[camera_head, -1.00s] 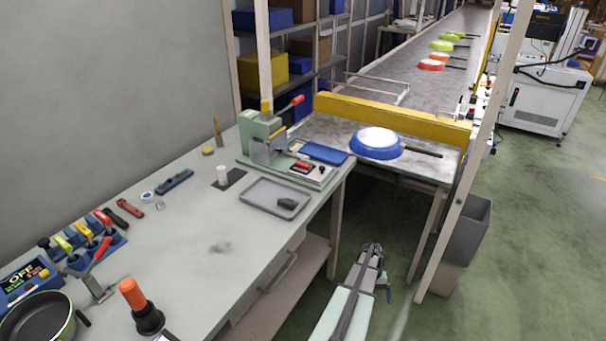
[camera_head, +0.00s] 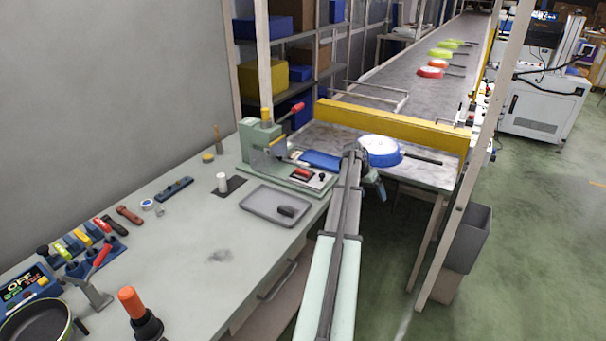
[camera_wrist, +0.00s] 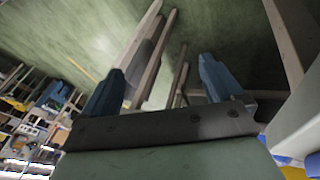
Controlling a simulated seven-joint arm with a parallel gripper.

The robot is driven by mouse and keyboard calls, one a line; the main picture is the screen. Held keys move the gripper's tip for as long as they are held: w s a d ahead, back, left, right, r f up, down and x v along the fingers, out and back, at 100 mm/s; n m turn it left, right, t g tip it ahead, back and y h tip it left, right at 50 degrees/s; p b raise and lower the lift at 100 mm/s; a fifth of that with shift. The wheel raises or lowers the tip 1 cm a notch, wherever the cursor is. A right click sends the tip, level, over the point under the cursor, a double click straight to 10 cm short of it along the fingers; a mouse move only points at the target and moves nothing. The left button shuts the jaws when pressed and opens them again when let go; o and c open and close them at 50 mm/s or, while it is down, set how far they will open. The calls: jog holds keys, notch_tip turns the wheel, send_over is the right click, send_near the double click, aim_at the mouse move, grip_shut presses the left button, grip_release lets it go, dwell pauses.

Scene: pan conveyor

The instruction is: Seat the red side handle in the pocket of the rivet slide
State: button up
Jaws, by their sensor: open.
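A small red piece (camera_head: 302,174), which looks like the red side handle, lies on the light base of the green press (camera_head: 262,146). That base, with a black knob at its right end, appears to be the rivet slide (camera_head: 322,187). I cannot tell whether the red piece is in a pocket. Another red handle (camera_head: 101,256) stands tilted in a blue stand at the table's left. My gripper (camera_wrist: 163,72) is open in the wrist view, its two blue fingers wide apart with nothing between them. It is off the table's right edge, beside the conveyor end, away from both red pieces.
A grey tray (camera_head: 249,208) holding a dark piece lies in front of the press. An orange-topped tool (camera_head: 131,302) stands at the front left.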

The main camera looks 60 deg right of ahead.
jog(key=w+r, duration=0.5)
jog(key=r, duration=0.2)
notch_tip(320, 180, up, 9)
jog(key=n+t+y, duration=0.2)
jog(key=t, duration=0.2)
send_over(304, 171)
jog(key=shift+w+d+r, duration=0.15)
jog(key=shift+w+d, duration=0.2)
jog(key=shift+w, duration=0.05)
jog(key=shift+f, duration=3.5)
jog(key=shift+c, duration=0.3)
